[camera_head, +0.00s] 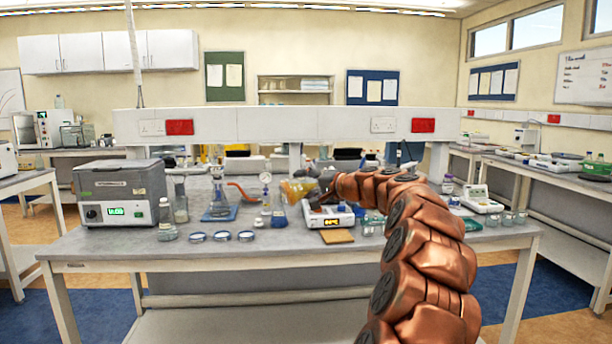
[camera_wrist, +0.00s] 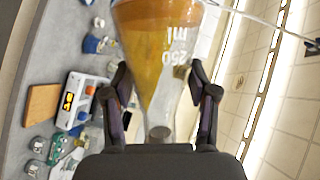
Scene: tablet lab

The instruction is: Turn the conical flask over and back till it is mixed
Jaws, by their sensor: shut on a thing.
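The conical flask (camera_head: 298,188) holds amber liquid and is raised above the middle of the bench, lying roughly on its side with its base to the left. In the wrist view the flask (camera_wrist: 160,40) shows a "250 ml" mark, and its narrow end with a grey stopper (camera_wrist: 160,132) points toward my wrist. The liquid lies along the flask's lower side. My gripper (camera_wrist: 158,92) has a finger on each side of the neck and is shut on it. In the head view my gripper (camera_head: 318,192) is small and partly hidden by my arm.
A grey water bath (camera_head: 122,193), bottles and another flask (camera_head: 219,205) stand to the left. Glass dishes (camera_head: 222,236) lie in front. A balance (camera_head: 481,204) stands right.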

